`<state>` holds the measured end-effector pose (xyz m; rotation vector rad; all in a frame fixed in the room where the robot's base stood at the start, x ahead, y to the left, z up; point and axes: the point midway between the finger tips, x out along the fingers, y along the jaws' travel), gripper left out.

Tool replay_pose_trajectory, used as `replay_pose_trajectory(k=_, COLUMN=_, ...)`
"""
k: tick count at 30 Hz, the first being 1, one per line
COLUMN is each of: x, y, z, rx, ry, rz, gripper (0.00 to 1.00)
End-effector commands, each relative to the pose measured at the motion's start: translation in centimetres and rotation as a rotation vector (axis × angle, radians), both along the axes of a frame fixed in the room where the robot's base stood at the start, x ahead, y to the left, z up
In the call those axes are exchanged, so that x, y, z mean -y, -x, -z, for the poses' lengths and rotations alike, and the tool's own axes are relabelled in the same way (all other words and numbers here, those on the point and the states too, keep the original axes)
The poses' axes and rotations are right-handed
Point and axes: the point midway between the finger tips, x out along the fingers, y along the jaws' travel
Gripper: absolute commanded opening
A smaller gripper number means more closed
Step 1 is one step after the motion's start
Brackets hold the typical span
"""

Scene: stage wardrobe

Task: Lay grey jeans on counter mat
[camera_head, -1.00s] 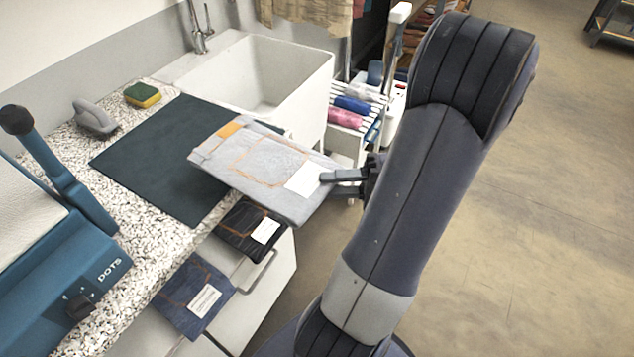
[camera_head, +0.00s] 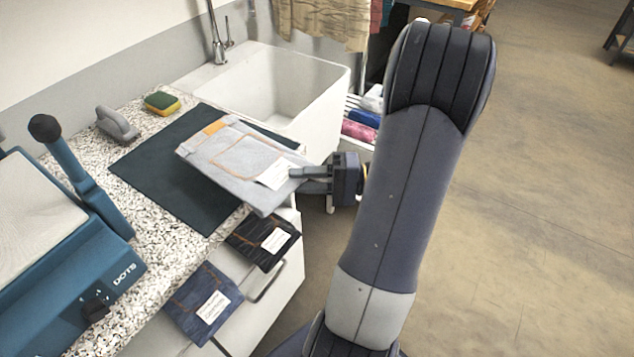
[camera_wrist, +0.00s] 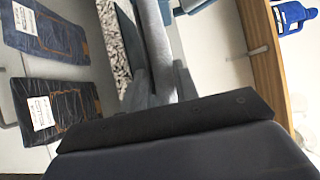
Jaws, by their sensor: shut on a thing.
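The folded grey jeans (camera_head: 231,157), with an orange patch and a white tag, are held out over the dark teal counter mat (camera_head: 165,180) in the head view. My gripper (camera_head: 294,174) is shut on their tagged right edge. The jeans cover part of the mat's right side; whether they touch it is unclear. In the wrist view the jeans (camera_wrist: 156,45) show edge-on as a grey strip.
Black jeans (camera_head: 252,240) and blue jeans (camera_head: 196,308) hang out at the drawer below the counter edge. A blue press (camera_head: 70,260) stands left. A sponge (camera_head: 161,103), a grey handled tool (camera_head: 117,124) and a white sink (camera_head: 290,90) lie behind.

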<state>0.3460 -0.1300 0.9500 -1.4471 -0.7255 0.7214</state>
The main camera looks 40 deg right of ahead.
Motion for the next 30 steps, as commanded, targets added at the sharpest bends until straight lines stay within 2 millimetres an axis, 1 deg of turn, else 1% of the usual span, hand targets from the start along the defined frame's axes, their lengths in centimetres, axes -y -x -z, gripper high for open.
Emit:
replay_pose_trajectory(k=18, x=-2.2, y=-5.9, z=-0.2, rx=0.001, ry=0.000, rz=-0.004, gripper=0.00)
replay_pose_trajectory(k=21, x=-2.1, y=-5.9, z=1.5, rx=0.001, ry=0.000, rz=0.001, gripper=0.00)
replay_pose_trajectory(k=27, x=-2.1, y=-5.8, z=3.1, rx=0.001, ry=0.000, rz=0.000, gripper=0.00)
replay_pose_trajectory(k=30, x=-2.1, y=-5.8, z=3.6, rx=0.001, ry=0.000, rz=0.000, gripper=0.00)
